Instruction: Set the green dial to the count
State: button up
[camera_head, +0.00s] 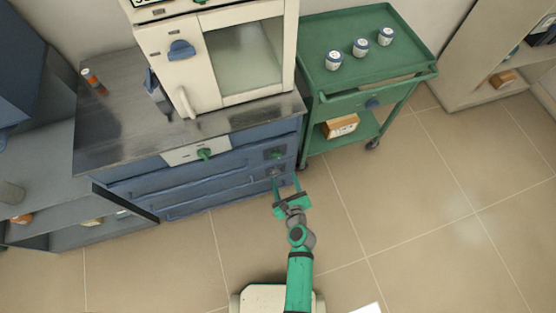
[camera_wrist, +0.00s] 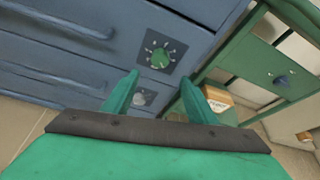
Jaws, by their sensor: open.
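A green dial (camera_wrist: 160,58) sits on a dark square plate with pale tick marks around it, on the blue cabinet front. In the head view this dial (camera_head: 277,154) is small, near the cabinet's right end. I cannot read its setting. A second green knob (camera_head: 205,153) sits on a pale panel at the cabinet's top edge. My gripper (camera_head: 285,184) is open and empty in front of the cabinet, low at its right end. In the wrist view its fingers (camera_wrist: 160,82) reach up just below the green dial, apart from it. Three white-and-blue jars (camera_head: 361,48) stand on the green trolley.
A cream furnace (camera_head: 172,75) with a blue knob stands on the cabinet.

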aim_at(277, 157)
jog(key=shift+m, duration=0.3)
jog(key=x, duration=1.1)
jog(key=shift+w+a+r, duration=0.1)
jog(key=shift+w+a, duration=0.05)
jog(key=shift+w, duration=0.15)
jog(key=shift+c, duration=0.4)
jog(key=c, duration=1)
